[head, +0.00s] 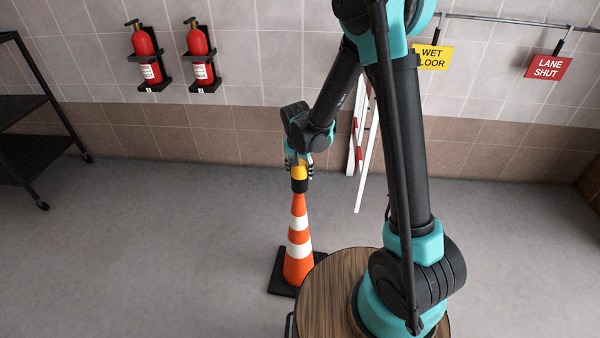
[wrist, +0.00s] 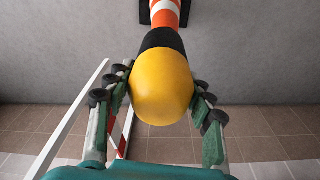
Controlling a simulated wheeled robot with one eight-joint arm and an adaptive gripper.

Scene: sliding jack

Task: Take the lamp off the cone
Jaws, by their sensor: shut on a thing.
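The orange and white cone (head: 298,240) stands upright on its black base on the floor; its upper part shows in the wrist view (wrist: 166,14). The lamp has a yellow top (head: 299,171) and a black lower part, and sits at the cone's tip. In the wrist view the yellow lamp (wrist: 161,88) fills the middle. My gripper (head: 300,164) is at the lamp from above, with fingers on both sides of the yellow part (wrist: 160,100). It is shut on the lamp. The lamp's black collar meets the cone's top, with no gap that I can see.
A red and white barrier (head: 361,140) leans at the wall behind the cone. Two fire extinguishers (head: 146,55) (head: 200,55) hang on the wall. Yellow (head: 432,57) and red (head: 548,67) signs hang from a rail. A black shelf (head: 30,120) stands at left. The floor left of the cone is clear.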

